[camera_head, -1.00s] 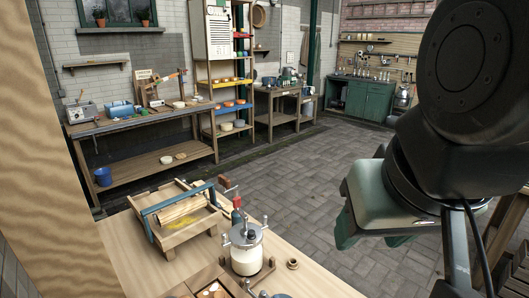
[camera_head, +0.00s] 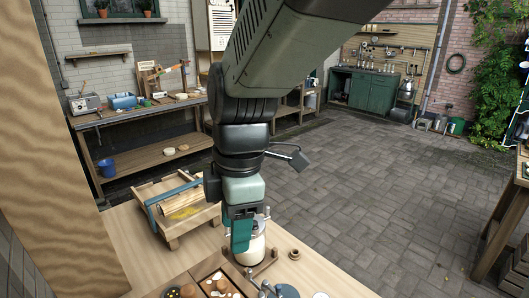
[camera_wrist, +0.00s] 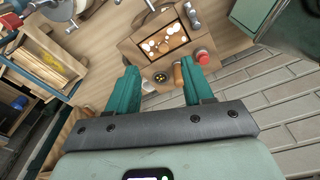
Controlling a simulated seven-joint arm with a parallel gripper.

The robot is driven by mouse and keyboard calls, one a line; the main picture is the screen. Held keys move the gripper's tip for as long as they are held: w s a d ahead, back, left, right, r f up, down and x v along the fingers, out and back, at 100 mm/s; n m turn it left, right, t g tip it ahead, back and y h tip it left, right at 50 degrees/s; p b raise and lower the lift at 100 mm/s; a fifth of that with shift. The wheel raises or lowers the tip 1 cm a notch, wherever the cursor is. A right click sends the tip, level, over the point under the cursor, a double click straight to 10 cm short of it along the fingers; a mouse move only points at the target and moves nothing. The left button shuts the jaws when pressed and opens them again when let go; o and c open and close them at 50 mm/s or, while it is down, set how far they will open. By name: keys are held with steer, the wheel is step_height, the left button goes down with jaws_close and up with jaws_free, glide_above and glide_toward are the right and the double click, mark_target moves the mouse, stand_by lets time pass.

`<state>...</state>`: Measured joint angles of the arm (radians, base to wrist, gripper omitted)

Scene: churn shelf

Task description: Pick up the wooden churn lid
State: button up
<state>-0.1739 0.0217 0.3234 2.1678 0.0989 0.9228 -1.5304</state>
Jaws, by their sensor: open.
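A pale churn jar (camera_head: 256,248) stands on the near wooden bench, partly covered by my gripper (camera_head: 241,240) in the head view. I cannot pick out the wooden churn lid with certainty; a small round wooden piece (camera_head: 294,254) lies on the bench to the right of the jar. My gripper points down in front of the jar, and I cannot tell whether it touches it. In the wrist view my gripper (camera_wrist: 159,68) has its two green fingers wide apart, with nothing held between them.
A wooden frame with a blue bar (camera_head: 180,187) stands behind and left of the jar. A wooden tray (camera_wrist: 131,43) holds white and orange pieces; a red-topped item (camera_wrist: 203,57) and brown cylinder (camera_wrist: 178,75) are beside it. A wooden post (camera_head: 75,130) rises at left.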

mark_target(222, 283)
steer(key=a+f, duration=0.1)
steer(key=f, duration=0.3)
steer(key=a+f+n, duration=0.1)
steer(key=f, duration=0.3)
steer(key=s+a+f+n, duration=0.1)
steer(key=f, duration=0.3)
steer(key=shift+s+g, duration=0.1)
steer(key=shift+g, duration=0.2)
jaws_close()
